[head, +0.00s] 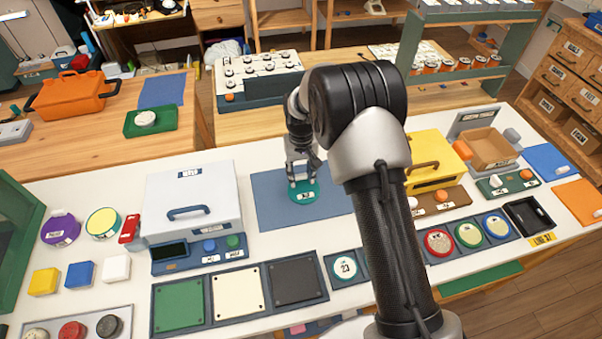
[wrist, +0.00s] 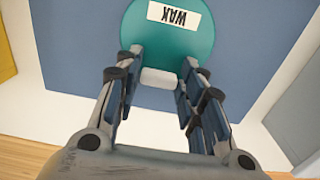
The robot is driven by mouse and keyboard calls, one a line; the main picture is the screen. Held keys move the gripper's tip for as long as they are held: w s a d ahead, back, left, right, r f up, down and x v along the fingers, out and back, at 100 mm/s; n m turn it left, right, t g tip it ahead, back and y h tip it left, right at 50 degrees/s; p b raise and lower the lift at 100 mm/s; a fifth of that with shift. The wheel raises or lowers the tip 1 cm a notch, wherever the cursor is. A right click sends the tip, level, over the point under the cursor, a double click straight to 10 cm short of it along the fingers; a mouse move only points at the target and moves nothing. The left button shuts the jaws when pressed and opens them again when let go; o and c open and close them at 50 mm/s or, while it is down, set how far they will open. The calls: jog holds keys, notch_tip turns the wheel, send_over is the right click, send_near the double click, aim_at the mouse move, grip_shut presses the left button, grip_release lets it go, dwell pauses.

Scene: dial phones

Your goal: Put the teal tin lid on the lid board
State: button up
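The teal tin lid (head: 304,196) is a round disc with a white label, over a flat blue board (head: 268,212) in the middle of the white bench. In the wrist view the lid (wrist: 172,40) has a label reading WAX, upside down, and a pale grip piece (wrist: 160,79). My gripper (head: 302,178) points down at the lid. Its fingers (wrist: 160,72) stand on both sides of the pale piece and appear to press on it. I cannot tell whether the lid touches the board. No marking shows which surface is the lid board.
A white box with a handle (head: 194,200) stands left of the blue board, and a yellow box (head: 432,160) stands right. Green, cream and black panels (head: 237,294) lie in front. A round 23 piece (head: 345,268) and several round tins (head: 468,234) sit front right.

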jog(key=shift+o, duration=1.4)
jog(key=shift+r, duration=0.1)
notch_tip(320, 180, up, 13)
jog(key=p, duration=0.4)
notch_tip(320, 180, up, 8)
send_over(301, 176)
jog(key=s+d, duration=0.3)
jog(key=s, duration=0.1)
jog(key=s+d+r+m+t, duration=0.15)
jog(key=s+d+r, duration=0.25)
jog(key=s+r, duration=0.55)
jog(key=s+d+t, duration=0.1)
jog(key=s+d, duration=0.1)
jog(key=s, duration=0.8)
jog(key=s+d+r+t, duration=0.1)
jog(key=s+d+t, duration=0.1)
jog(key=s, duration=0.9)
jog(key=shift+d+r+m, duration=0.3)
jog(key=shift+d+m, duration=0.05)
jog(key=shift+d, duration=0.1)
